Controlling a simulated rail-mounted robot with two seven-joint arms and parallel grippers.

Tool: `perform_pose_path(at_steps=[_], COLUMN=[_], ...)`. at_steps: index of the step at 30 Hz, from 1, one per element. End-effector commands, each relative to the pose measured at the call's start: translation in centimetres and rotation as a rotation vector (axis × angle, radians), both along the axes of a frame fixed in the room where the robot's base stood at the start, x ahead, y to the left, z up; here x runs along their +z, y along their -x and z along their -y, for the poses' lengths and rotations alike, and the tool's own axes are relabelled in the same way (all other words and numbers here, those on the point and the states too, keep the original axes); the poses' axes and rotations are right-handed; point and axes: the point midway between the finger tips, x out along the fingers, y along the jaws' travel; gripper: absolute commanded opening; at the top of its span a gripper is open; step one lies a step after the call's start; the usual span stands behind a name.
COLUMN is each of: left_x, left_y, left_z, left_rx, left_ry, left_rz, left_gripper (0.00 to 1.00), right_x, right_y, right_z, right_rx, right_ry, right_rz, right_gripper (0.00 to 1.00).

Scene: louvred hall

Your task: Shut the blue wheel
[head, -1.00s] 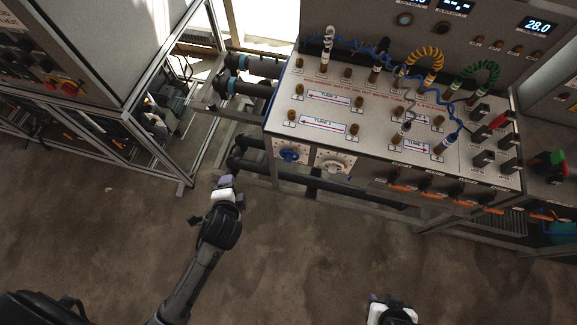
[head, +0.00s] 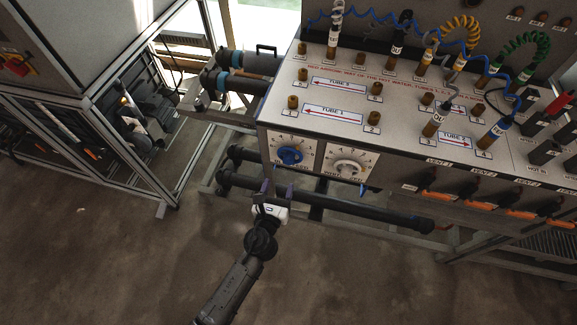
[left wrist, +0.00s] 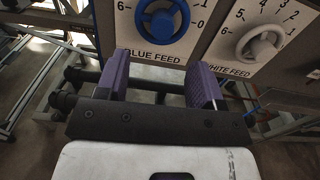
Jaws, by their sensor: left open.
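The blue wheel (head: 290,155) is a round handwheel on a white dial plate on the front face of the bench. In the left wrist view the blue wheel (left wrist: 163,20) sits at the top above the words "BLUE FEED", partly cut by the frame edge. My left gripper (head: 276,190) is open and empty, below and in front of the wheel, apart from it. In the left wrist view its two purple fingers (left wrist: 160,80) stand apart below the plate. My right gripper is not in view.
A white wheel (head: 348,168) on its own dial, marked "WHITE FEED", is just right of the blue one. Dark pipes (head: 330,205) run below the dials. Orange-handled valves (head: 440,196) line the bench front farther right. The floor before the bench is clear.

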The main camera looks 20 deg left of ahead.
Motion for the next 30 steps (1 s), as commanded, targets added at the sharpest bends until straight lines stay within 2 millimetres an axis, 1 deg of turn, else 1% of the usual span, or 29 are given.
perform_pose_path(at_steps=[1, 5, 8, 17, 23, 25, 30], left_x=[-0.4, -0.4, -0.4, -0.4, -0.5, -0.4, -0.4], left_y=[-0.2, -1.1, -2.1, -6.0, -8.6, -8.3, -8.6], left_z=[0.2, 0.2, 0.1, -0.3, -0.6, -0.6, -0.6], left_rx=[-0.007, -0.014, -0.014, -0.012, -0.013, -0.013, -0.013], left_ry=[-0.015, -0.035, -0.036, -0.033, -0.032, -0.032, -0.032], left_rz=[0.001, 0.003, 0.003, 0.004, 0.004, 0.001, 0.002], left_gripper=[0.62, 0.62, 0.62, 0.62, 0.62, 0.62, 0.62], right_x=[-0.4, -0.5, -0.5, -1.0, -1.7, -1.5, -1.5], right_y=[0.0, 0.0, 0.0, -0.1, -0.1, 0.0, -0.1], right_z=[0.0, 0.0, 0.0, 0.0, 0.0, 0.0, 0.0], right_rx=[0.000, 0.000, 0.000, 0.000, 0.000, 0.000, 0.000], right_ry=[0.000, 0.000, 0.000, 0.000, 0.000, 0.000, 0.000], right_rz=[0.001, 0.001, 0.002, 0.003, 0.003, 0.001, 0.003], right_gripper=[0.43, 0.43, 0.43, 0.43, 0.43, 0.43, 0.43])
